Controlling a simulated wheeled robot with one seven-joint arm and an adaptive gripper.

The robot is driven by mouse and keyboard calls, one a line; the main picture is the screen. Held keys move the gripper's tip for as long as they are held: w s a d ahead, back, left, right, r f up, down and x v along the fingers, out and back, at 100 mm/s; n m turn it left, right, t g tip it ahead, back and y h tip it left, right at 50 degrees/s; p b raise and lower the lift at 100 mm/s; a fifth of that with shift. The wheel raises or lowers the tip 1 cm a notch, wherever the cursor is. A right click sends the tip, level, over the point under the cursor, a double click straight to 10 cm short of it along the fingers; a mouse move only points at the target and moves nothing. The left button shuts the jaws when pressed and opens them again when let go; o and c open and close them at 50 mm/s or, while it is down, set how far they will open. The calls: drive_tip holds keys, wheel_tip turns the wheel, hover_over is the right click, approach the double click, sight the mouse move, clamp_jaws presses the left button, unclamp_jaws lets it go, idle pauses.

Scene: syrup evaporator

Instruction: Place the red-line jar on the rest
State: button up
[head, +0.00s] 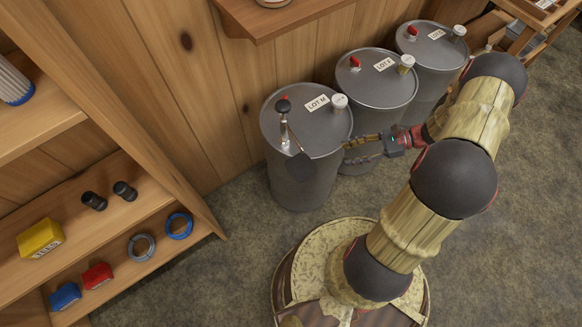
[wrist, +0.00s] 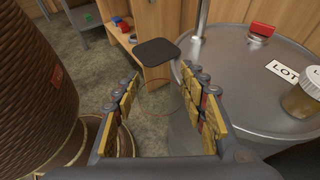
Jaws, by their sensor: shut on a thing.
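My gripper (head: 368,149) is beside the right side of the LOT M drum, above the floor. In the wrist view its two fingers (wrist: 158,120) stand apart, around a nearly clear thing. Only a faint thin round outline (wrist: 154,81) of it shows, which I take for the red-line jar; its red line and contents are not clear. A dark flat plate (head: 300,167), probably the rest, sticks out at the LOT M drum's front edge, near a rod with a black knob. The plate (wrist: 157,52) is empty and lies ahead of the fingers in the wrist view.
The LOT M drum (head: 319,141) has a red lever and a pale cap on top. The LOT F drum (head: 375,92) and another drum (head: 432,54) stand behind it. A wooden shelf unit (head: 150,207) holds small goods at left. Open floor lies between.

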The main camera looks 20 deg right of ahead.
drive_tip(key=shift+s+a+f, duration=0.1)
drive_tip(key=shift+s+f, duration=0.05)
drive_tip(key=shift+s, duration=0.15)
drive_tip(key=w+a+b, duration=0.1)
drive_tip(key=a, duration=0.3)
drive_tip(key=w+a, duration=0.1)
drive_tip(key=a, duration=0.4)
drive_tip(key=w+a+b, duration=0.1)
drive_tip(key=a, duration=0.3)
drive_tip(key=shift+w+a+b, duration=0.1)
drive_tip(key=shift+a+b, duration=0.15)
drive_tip(key=shift+b, duration=0.05)
drive_tip(key=a, duration=0.3)
drive_tip(key=shift+w+a+b, duration=0.3)
drive_tip(key=shift+w+b, duration=0.1)
drive_tip(key=shift+f+b, duration=0.45)
drive_tip(key=shift+f, duration=0.25)
drive_tip(key=shift+d, duration=0.1)
